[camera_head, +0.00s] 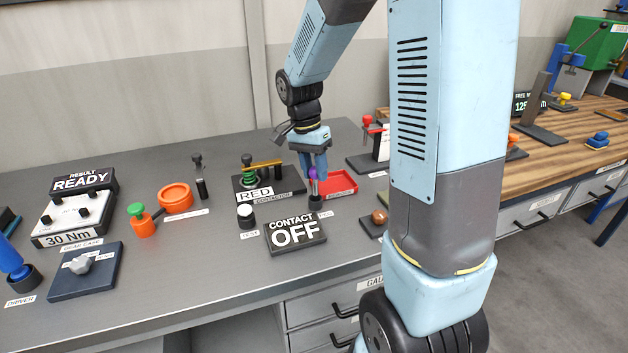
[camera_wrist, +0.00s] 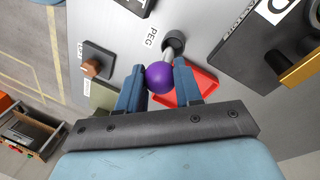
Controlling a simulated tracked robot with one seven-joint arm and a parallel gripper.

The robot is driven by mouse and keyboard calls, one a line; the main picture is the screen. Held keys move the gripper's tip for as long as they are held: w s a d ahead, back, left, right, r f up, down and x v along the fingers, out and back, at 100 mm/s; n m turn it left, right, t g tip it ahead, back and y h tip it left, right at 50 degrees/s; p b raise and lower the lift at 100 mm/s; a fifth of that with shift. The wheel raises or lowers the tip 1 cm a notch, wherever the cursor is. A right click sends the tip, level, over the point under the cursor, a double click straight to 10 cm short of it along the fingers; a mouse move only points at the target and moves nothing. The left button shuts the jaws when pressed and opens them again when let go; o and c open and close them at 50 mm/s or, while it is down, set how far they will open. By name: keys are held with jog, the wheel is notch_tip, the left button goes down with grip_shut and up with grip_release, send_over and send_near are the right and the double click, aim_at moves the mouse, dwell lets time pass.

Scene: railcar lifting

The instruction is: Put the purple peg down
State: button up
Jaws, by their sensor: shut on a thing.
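The purple peg has a purple ball head (camera_wrist: 159,77) and a grey shaft. In the wrist view the ball sits between the two blue fingers of my gripper (camera_wrist: 158,84), which is shut on it. The shaft points to a dark round holder (camera_wrist: 174,41) beside the PEG label (camera_wrist: 150,38). In the head view my gripper (camera_head: 314,172) is low over the grey bench, with the purple ball (camera_head: 313,173) between its fingers and the dark holder (camera_head: 315,202) just below. I cannot tell how deep the shaft sits in the holder.
A red tray (camera_head: 340,182) lies right beside the peg holder. The CONTACT OFF sign (camera_head: 295,233) stands in front, and the contactor block labelled RED (camera_head: 268,183) stands to the left. A black-and-white knob (camera_head: 245,215) is further left.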

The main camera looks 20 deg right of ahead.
aim_at(314, 180)
jog(key=shift+w+f, duration=0.15)
jog(key=shift+f, duration=1.65)
jog(key=o, duration=1.1)
jog(key=shift+f, duration=0.1)
